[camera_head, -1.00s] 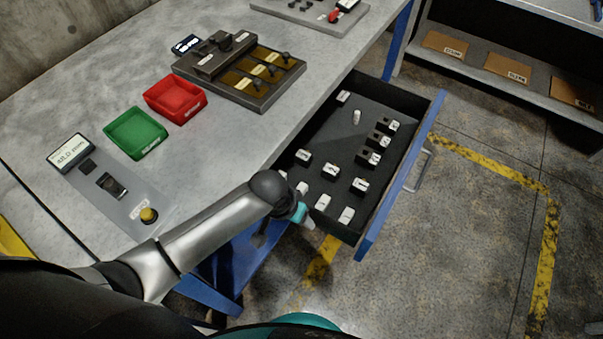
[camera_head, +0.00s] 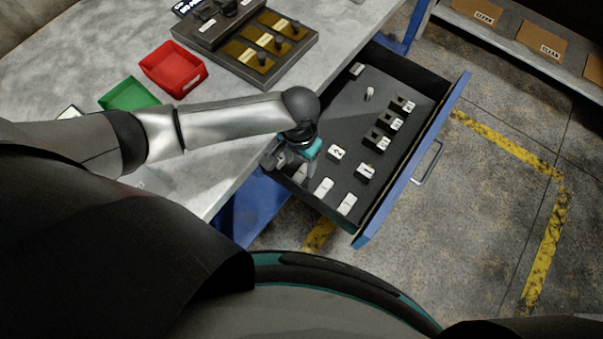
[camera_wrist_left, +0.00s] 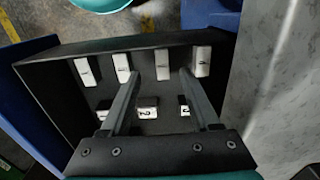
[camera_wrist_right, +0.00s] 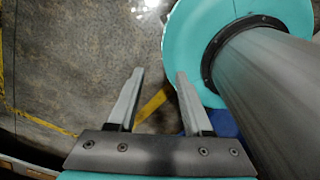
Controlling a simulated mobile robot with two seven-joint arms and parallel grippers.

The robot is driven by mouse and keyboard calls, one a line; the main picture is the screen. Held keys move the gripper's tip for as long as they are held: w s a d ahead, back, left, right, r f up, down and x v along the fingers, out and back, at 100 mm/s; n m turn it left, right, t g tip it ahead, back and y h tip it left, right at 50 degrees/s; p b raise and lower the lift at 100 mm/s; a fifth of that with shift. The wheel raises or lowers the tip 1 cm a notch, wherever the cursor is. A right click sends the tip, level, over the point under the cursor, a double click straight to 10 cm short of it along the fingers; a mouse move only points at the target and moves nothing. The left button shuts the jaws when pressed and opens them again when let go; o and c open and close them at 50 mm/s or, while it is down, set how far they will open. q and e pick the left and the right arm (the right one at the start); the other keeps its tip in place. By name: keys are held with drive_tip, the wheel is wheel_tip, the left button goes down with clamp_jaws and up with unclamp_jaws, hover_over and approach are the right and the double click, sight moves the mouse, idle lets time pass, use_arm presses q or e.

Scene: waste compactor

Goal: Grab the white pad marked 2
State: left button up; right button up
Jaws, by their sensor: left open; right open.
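The white pad marked 2 (camera_head: 337,152) sits on a dark block in the open drawer, just right of my left gripper in the head view. In the left wrist view the pad (camera_wrist_left: 147,112) shows low between the finger bars, its figure upside down. My left gripper (camera_head: 299,168) is open and empty over the drawer's left part. My right gripper (camera_wrist_right: 160,76) is open and empty above the floor. It is not seen in the head view.
Another marked pad (camera_head: 366,171) sits right of it. Several white pads stand along the drawer's near side, like this one (camera_head: 347,203). Dark blocks with pads (camera_head: 383,140) line the right side. Drawer walls (camera_head: 415,165) enclose them. Red (camera_head: 173,68) and green (camera_head: 128,93) bins stand on the bench.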

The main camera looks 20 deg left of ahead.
sight(300, 174)
use_arm(q)
wheel_tip(300, 174, down, 2)
drive_tip(key=shift+f, duration=0.15)
drive_tip(key=shift+w+f+b, duration=0.1)
drive_tip(key=shift+f+b, duration=0.35)
drive_tip(key=shift+f, duration=0.05)
drive_tip(key=f+b, duration=0.2)
drive_tip(key=f, duration=0.2)
drive_tip(key=shift+w+f, duration=0.2)
use_arm(e)
drive_tip(key=f, duration=0.1)
drive_tip(key=w+f, duration=0.1)
drive_tip(key=f, duration=0.1)
drive_tip(key=shift+w+d, duration=0.15)
drive_tip(key=shift+d, duration=0.05)
use_arm(q)
drive_tip(key=shift+a, duration=0.1)
clamp_jaws()
